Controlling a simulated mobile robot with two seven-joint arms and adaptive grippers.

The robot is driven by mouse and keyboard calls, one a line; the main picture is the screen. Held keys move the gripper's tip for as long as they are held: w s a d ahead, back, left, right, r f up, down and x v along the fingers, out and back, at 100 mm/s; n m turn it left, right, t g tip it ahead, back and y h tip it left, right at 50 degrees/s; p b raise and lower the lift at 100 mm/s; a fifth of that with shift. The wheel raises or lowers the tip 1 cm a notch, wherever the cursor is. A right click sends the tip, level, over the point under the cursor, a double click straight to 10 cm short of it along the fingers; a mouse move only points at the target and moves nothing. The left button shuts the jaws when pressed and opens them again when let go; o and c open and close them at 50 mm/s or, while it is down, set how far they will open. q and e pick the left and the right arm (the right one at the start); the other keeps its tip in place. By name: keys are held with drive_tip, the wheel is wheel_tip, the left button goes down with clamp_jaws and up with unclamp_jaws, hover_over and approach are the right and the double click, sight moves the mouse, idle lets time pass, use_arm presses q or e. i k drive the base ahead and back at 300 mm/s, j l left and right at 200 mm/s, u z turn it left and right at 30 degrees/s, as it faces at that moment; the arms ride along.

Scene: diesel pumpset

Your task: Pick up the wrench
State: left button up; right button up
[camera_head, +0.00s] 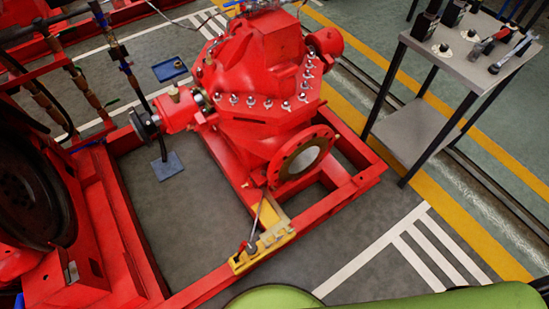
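A small metal-topped table (462,58) stands at the upper right. Near its right edge lies a long, thin grey and dark tool (513,54) that looks like the wrench, though it is too small to be certain. A red and dark tool (490,43) lies beside it. Neither gripper can be made out in the head view. Smooth green surfaces cross the bottom edge, and I cannot tell what they are.
A large red pump (260,75) sits on a red steel frame (345,187) in the middle. Several dark parts stand on the table's left side, above a lower shelf (415,130). A yellow block (243,258) rests on the frame. Striped floor (425,245) is clear at lower right.

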sight(530, 37)
drive_tip(key=z, duration=1.6)
drive_tip(key=i+l+u, duration=0.1)
drive_tip(key=i+l, duration=0.6)
drive_tip(key=i, duration=0.3)
drive_tip(key=i+l+u, duration=0.15)
drive_tip(key=i+l, duration=0.65)
drive_tip(key=i, duration=0.15)
